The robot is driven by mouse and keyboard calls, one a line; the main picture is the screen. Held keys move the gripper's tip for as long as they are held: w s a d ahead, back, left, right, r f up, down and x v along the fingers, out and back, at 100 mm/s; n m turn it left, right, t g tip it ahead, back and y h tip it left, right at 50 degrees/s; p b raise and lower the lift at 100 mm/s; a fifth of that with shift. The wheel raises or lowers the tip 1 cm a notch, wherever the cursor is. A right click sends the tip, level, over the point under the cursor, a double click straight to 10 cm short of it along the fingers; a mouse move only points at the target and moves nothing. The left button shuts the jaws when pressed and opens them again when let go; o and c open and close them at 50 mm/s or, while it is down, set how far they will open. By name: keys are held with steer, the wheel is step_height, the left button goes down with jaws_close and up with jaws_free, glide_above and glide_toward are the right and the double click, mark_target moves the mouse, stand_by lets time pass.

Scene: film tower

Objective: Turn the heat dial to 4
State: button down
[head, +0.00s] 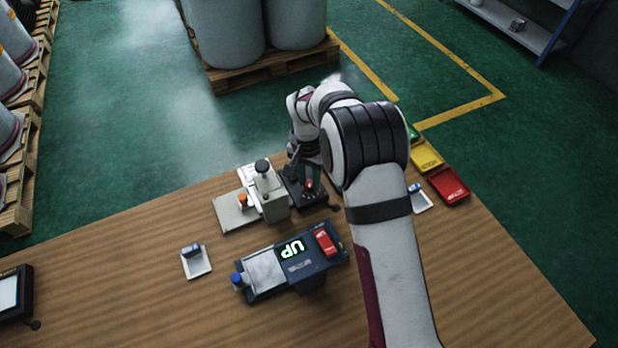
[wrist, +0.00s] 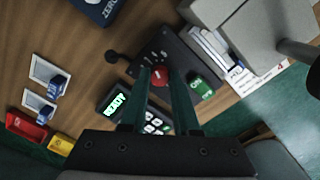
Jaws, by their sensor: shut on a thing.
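The heat dial (wrist: 158,76) is a red knob on a dark control box (wrist: 186,66), with white marks around it. In the head view the dark box (head: 318,201) and a bit of red at my gripper (head: 308,186) show behind my arm. A green ON switch (wrist: 200,86) and a small display reading READY (wrist: 116,104) sit near the dial.
A grey press-like machine (head: 266,196) stands left of the box. A dark scale-like device showing UP (head: 291,249) is in front, with a red block (head: 325,241). Yellow (head: 427,156) and red (head: 449,186) trays lie right. The front left table is mostly clear.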

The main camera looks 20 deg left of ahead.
mark_target(308, 182)
steer(key=shift+r+m, duration=0.1)
steer(key=shift+m, duration=0.2)
stand_by(0.4)
steer(key=c, duration=0.7)
jaws_free()
steer(key=shift+o, duration=0.2)
step_height(308, 182, up, 16)
steer(key=shift+a, duration=0.2)
